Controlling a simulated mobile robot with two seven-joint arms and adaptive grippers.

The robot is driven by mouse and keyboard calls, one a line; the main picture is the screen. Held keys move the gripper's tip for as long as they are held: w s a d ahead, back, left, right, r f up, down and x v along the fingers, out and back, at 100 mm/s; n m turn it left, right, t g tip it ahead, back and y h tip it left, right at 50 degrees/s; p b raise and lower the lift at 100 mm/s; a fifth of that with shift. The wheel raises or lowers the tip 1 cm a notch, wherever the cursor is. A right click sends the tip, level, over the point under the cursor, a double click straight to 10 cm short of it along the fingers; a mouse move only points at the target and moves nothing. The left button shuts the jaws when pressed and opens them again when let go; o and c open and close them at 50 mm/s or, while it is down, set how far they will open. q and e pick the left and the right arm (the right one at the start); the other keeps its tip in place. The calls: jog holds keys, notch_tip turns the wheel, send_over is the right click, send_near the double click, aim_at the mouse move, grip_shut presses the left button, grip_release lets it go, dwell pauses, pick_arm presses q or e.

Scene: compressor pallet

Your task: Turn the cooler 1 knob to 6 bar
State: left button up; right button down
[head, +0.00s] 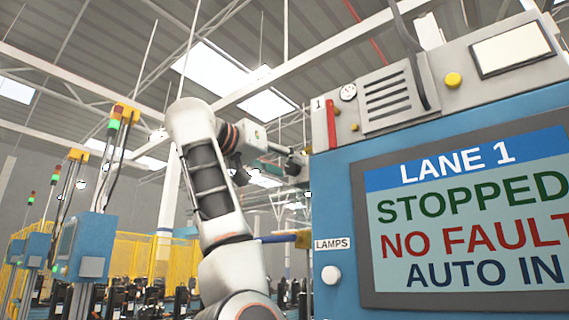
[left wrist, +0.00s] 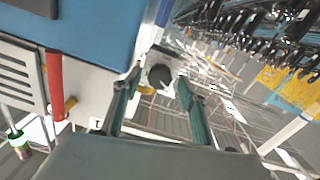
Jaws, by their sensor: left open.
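A grey cooler unit (head: 392,95) marked 1 sits on top of the blue cabinet, with a small round gauge (head: 348,92) on its face. In the left wrist view a dark round knob (left wrist: 160,76) shows between the fingertips of my left gripper (left wrist: 161,80). The fingers are apart, one on each side of the knob; I cannot tell whether they touch it. In the head view my left gripper (head: 299,164) is at the cabinet's upper left edge, and the knob cannot be made out there. The knob's setting is not readable. My right gripper is not seen.
A red handle (head: 331,124) and a yellow button (head: 453,80) are on the unit; the red handle also shows in the left wrist view (left wrist: 55,85). The cabinet screen (head: 470,215) reads LANE 1, STOPPED. A white lamps knob (head: 331,275) is below left.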

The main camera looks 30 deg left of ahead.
pick_arm(q)
jog(key=shift+c, duration=0.2)
jog(key=c, duration=1)
jog(key=shift+c, duration=0.2)
